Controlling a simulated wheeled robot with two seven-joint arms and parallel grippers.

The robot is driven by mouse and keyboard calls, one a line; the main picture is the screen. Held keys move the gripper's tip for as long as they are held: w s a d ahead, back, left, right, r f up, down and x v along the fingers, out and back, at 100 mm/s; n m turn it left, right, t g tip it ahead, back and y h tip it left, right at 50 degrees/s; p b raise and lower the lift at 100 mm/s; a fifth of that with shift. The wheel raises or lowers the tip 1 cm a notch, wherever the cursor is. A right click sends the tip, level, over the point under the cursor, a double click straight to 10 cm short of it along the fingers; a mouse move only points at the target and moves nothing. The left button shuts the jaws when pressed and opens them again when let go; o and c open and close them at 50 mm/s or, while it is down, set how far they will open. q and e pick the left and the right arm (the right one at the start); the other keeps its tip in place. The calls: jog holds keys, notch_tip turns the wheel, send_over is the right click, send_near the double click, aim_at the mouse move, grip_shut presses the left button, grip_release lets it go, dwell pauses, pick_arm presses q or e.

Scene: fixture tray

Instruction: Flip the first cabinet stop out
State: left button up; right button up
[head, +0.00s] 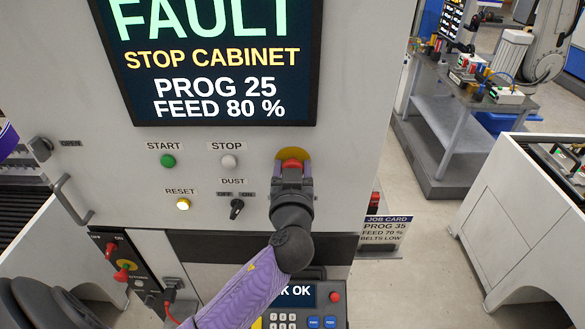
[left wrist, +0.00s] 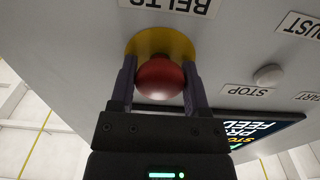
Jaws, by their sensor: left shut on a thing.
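The cabinet stop is a red mushroom button (head: 291,165) on a yellow disc (head: 282,155), on the grey cabinet front below the screen. In the left wrist view the red button (left wrist: 160,80) sits between my two fingers, with the yellow disc (left wrist: 160,42) behind it. My left gripper (head: 291,178) is shut on the red button, one finger on each side. The gripper covers the lower part of the button in the head view. My right gripper is not in view.
The screen (head: 210,60) reads FAULT, STOP CABINET. Left of the stop are a green START button (head: 168,161), a white STOP button (head: 229,162), a lit RESET button (head: 183,204) and the DUST switch (head: 237,208). A handle (head: 72,200) sticks out at left.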

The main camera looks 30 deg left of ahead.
pick_arm(q)
grip_shut()
jog(key=shift+f, duration=0.1)
jog(key=shift+s+d+f+b, duration=0.1)
jog(key=shift+s+d+b, duration=0.15)
jog(key=shift+s+b, duration=0.1)
jog(key=shift+s+d, duration=0.2)
jog(key=shift+s, duration=0.1)
jog(key=o, duration=0.6)
grip_release()
jog(key=o, duration=0.4)
jog(key=shift+s, duration=0.1)
